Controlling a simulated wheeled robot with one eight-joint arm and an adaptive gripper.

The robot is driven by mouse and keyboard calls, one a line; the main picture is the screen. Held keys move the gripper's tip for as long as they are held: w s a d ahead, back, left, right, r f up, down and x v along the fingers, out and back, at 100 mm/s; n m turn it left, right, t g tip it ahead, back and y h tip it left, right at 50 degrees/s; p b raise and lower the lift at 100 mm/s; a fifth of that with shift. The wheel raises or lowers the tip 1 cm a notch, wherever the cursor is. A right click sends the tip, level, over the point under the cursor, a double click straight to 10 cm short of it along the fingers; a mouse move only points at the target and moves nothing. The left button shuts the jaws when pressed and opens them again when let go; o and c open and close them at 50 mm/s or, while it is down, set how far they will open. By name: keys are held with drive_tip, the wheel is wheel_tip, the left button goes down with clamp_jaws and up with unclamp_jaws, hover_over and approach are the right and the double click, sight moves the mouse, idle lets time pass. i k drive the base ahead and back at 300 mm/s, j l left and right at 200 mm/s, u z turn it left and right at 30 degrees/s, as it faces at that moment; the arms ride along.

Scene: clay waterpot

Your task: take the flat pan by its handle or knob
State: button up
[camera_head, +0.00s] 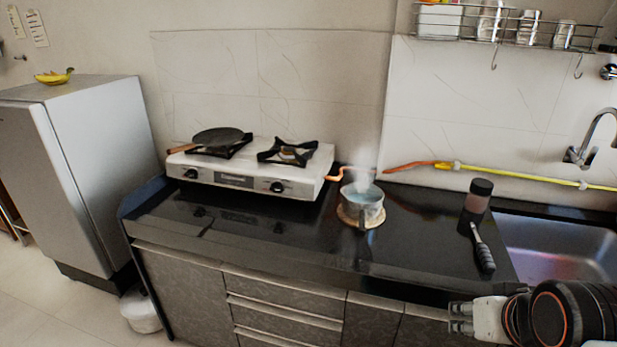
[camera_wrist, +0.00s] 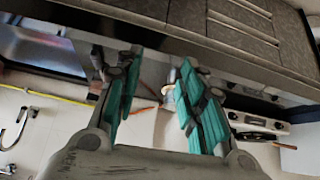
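The flat pan (camera_head: 221,136) is dark and lies on the left burner of the white gas stove (camera_head: 236,181). Its brown handle (camera_head: 182,149) points left, past the stove's edge. The pan also shows small and turned over in the wrist view (camera_wrist: 257,136), with its handle (camera_wrist: 285,146) to the right. My gripper (camera_head: 459,318) is at the lower right, in front of the counter and far from the pan. In the wrist view its teal-padded fingers (camera_wrist: 159,75) stand apart with nothing held between them.
A steaming pot (camera_head: 362,205) stands on a round mat right of the stove. A fridge (camera_head: 85,165) stands left. The counter before the stove (camera_head: 240,225) is clear.

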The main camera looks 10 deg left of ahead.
sight(222, 136)
drive_tip(key=u, duration=1.25)
